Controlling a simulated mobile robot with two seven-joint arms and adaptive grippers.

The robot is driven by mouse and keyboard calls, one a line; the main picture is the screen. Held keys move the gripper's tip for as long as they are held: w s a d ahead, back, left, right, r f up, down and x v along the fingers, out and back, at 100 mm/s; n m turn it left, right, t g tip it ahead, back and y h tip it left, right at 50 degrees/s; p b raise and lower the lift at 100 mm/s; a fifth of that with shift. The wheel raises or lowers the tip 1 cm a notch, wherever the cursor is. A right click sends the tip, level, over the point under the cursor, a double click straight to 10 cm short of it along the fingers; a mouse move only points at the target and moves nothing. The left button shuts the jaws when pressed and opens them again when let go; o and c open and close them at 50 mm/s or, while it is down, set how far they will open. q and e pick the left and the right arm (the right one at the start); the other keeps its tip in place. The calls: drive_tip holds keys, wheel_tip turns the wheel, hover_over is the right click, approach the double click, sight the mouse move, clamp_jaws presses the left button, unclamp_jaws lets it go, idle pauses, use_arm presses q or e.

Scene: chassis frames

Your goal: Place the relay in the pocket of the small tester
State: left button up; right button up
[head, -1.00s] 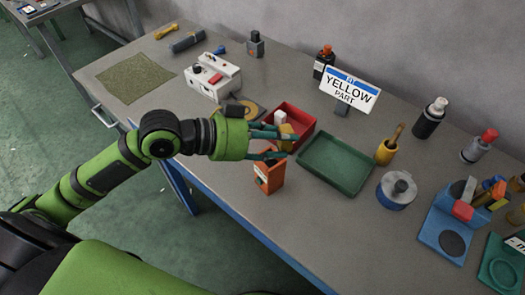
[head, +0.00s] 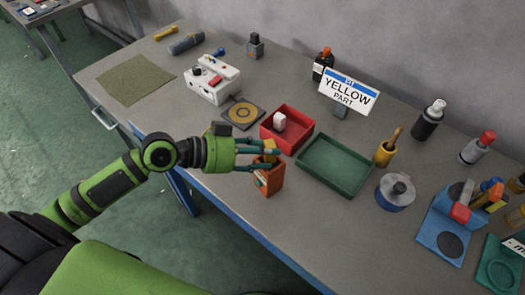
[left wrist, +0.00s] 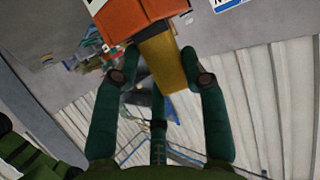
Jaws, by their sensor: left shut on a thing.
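My left gripper (head: 275,159) is shut on a yellow block (head: 270,147), which may be the relay. The block also shows between the fingers in the left wrist view (left wrist: 163,65). It is at the top of an upright orange box (head: 270,182) with a pale label, near the front edge of the table. The orange box fills the top of the left wrist view (left wrist: 135,18). I cannot tell how far the block is inside it. A white device (head: 212,86) with a dark knob and a red part, possibly a tester, stands further back. My right gripper is not in view.
A dark square pad with a yellow ring (head: 243,113) is left of the red tray.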

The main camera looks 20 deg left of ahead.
use_arm(q)
drive_tip(key=shift+s+f+b, duration=0.1)
drive_tip(key=shift+f+b, duration=0.3)
drive_tip(key=shift+f, duration=0.1)
drive_tip(key=o, duration=0.9)
drive_tip(key=shift+f, duration=0.1)
drive_tip(key=shift+c, duration=0.2)
drive_tip(key=shift+r+p, duration=0.65)
drive_tip(key=shift+a, duration=0.3)
drive_tip(key=b+v, duration=0.3)
drive_tip(key=v, duration=0.8)
drive_tip(key=shift+s+r, duration=0.2)
drive_tip(key=shift+r, duration=0.15)
drive_tip(key=shift+a, duration=0.1)
